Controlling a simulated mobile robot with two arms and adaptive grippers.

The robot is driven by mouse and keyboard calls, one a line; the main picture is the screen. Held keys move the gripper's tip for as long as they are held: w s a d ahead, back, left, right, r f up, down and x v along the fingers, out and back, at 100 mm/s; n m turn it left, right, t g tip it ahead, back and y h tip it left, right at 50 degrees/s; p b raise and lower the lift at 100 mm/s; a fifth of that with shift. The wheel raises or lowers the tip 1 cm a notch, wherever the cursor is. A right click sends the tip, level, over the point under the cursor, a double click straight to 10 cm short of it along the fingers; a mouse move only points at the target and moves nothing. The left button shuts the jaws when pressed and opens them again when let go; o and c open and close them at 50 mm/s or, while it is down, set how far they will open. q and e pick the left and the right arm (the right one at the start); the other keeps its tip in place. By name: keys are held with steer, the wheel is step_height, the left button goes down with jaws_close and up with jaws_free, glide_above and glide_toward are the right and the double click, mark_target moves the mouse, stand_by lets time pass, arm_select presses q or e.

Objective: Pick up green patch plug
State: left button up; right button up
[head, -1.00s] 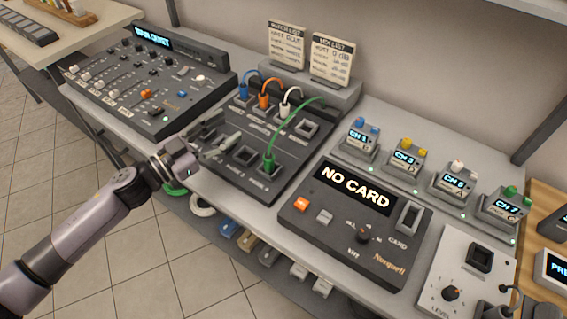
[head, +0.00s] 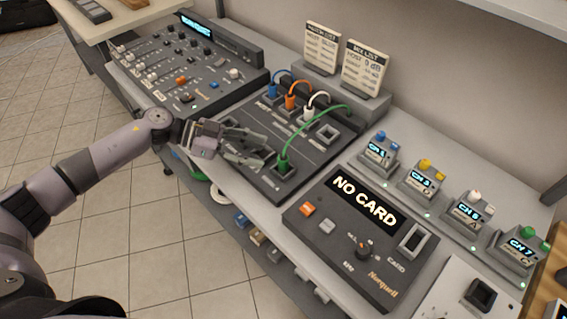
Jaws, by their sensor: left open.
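The green patch plug (head: 283,163) stands upright in a socket at the front right of the dark patch panel (head: 252,182). A green cable (head: 318,109) arcs from it toward the back of the panel. My left gripper (head: 264,147) is open and empty, over the panel just left of the green plug. Its fingers point right toward the plug, and I see a small gap between them and it. Blue (head: 272,89), orange (head: 290,101) and white (head: 309,113) plugs stand in the back row. My right gripper is not in view.
A fader mixer (head: 185,65) stands at the back left. A console reading NO CARD (head: 360,235) lies to the right, with several small channel boxes (head: 421,181) behind it. Two list cards (head: 322,45) stand behind the panel.

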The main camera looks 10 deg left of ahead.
mark_target(283, 158)
arm_select(q)
steer(key=p+x, duration=0.1)
steer(key=x, duration=0.7)
jaws_close()
stand_by(0.6)
